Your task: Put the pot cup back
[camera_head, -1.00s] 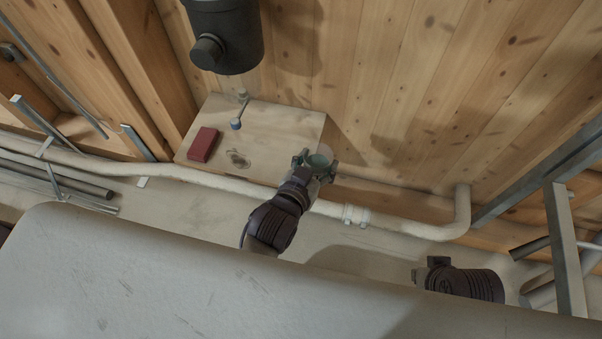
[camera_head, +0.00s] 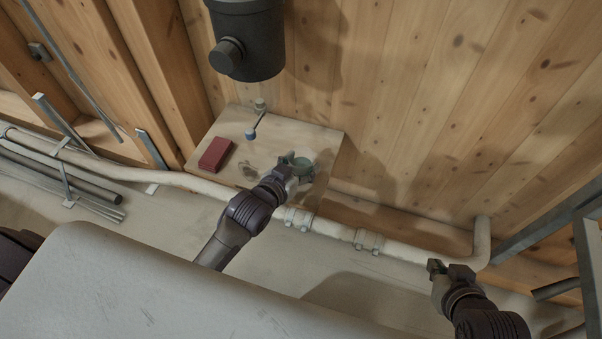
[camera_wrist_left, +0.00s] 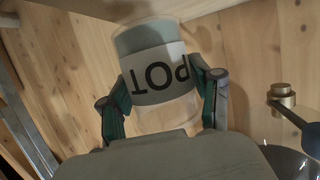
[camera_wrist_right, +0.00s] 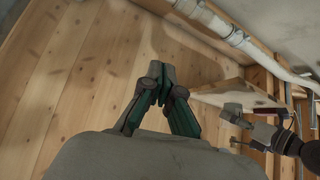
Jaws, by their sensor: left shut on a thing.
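The pot cup (camera_wrist_left: 152,72), a clear cup with a white label reading POT upside down, is between the fingers of my left gripper (camera_wrist_left: 162,97) in the left wrist view. The fingers are shut on its sides. In the head view the cup (camera_head: 303,162) shows as a greenish round shape, with my left gripper (camera_head: 294,170) over the right part of a pale wooden shelf (camera_head: 315,140). I cannot tell whether the cup touches the shelf. My right gripper (camera_head: 437,268) is empty, away to the right near the pipe; its fingertips (camera_wrist_right: 160,85) meet in the right wrist view.
A red block (camera_head: 215,154) and a blue-tipped lever (camera_head: 251,133) are on the shelf's left side, with a dark mark beside them. A black cylinder (camera_head: 247,40) hangs above. A pale pipe (camera_head: 395,251) runs along the front. A large grey surface (camera_head: 130,300) fills the foreground.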

